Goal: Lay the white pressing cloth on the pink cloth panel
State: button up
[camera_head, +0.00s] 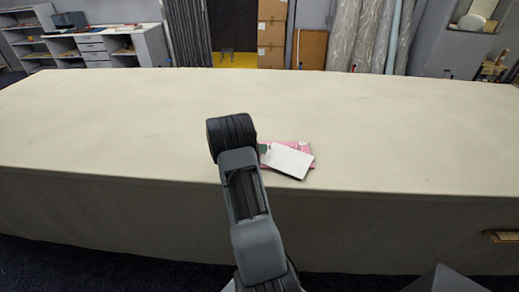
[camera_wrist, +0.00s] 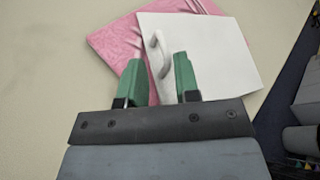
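The white pressing cloth (camera_wrist: 215,45) looks like a flat white sheet with a raised white handle (camera_wrist: 159,45). It overlaps the pink cloth panel (camera_wrist: 118,40), covering much of it and sticking out past it on the right. In the head view my arm hides most of the gripper (camera_head: 263,149).
The long cream table (camera_head: 400,120) is clear around the two cloths. Its front edge (camera_head: 380,191) runs just in front of them. Boxes (camera_head: 271,35) and rolls of fabric (camera_head: 370,35) stand behind the table.

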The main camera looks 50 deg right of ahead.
jog(key=shift+o, duration=0.7)
jog(key=b+v, duration=0.1)
jog(key=v, duration=1.3)
jog(key=shift+b, duration=0.35)
jog(key=shift+s+f, duration=0.1)
